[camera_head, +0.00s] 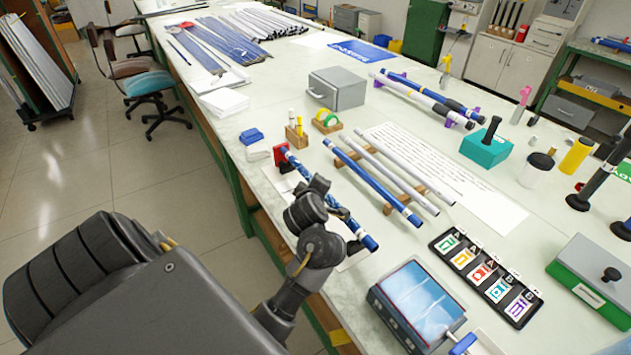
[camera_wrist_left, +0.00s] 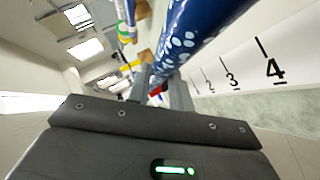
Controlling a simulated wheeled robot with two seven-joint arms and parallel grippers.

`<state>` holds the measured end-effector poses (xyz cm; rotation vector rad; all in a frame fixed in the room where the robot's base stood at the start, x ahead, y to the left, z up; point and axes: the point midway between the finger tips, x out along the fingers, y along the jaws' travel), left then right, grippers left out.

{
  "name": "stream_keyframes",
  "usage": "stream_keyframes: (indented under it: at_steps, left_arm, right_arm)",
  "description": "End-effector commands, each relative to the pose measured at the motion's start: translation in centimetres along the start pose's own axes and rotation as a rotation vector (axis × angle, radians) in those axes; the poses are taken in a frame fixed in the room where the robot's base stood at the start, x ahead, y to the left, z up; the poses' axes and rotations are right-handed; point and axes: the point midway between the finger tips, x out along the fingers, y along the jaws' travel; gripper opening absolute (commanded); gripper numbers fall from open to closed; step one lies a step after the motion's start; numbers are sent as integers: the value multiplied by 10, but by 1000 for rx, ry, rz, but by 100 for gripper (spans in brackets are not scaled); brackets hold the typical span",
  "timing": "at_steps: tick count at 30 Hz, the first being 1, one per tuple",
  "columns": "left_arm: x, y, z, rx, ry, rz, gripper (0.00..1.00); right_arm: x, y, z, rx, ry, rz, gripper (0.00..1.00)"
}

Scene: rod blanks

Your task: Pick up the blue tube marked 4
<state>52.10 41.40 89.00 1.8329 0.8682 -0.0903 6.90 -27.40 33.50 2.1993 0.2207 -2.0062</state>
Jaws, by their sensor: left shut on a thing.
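A dark blue tube with a light pattern (camera_head: 359,232) lies slantwise near the table's front edge in the head view. My left gripper (camera_head: 328,204) is shut on its middle part, and the wrist hides some of it. In the left wrist view the blue tube with white spots (camera_wrist_left: 196,28) runs up from between the fingers (camera_wrist_left: 163,88). I cannot read a mark on the tube, nor tell whether it is clear of its support. A white strip with printed numbers 2, 3 and 4 (camera_wrist_left: 248,66) shows beside it. My right gripper is not in view.
Another blue tube (camera_head: 372,182) and two white tubes (camera_head: 404,167) lie on a wooden rack (camera_head: 431,188) close by. A red block (camera_head: 281,154) stands by the held tube's far end. A screen device (camera_head: 418,300) and a label board (camera_head: 486,276) stand at the front right.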

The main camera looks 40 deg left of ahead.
Motion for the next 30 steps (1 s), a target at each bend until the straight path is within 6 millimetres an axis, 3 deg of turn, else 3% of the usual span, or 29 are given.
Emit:
stream_keyframes:
  at_steps: [1,9,17,30]
  left_arm:
    - [-7,10,-6,-7,-1,2,0]
    - [-59,27,-59,-9,1,2,0]
    - [-110,3,-112,-1,3,-1,0]
    - [-122,-5,-125,2,1,0,0]
  right_arm:
    - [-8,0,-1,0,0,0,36]
    - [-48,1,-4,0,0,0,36]
    - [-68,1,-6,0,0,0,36]
    - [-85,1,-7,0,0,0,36]
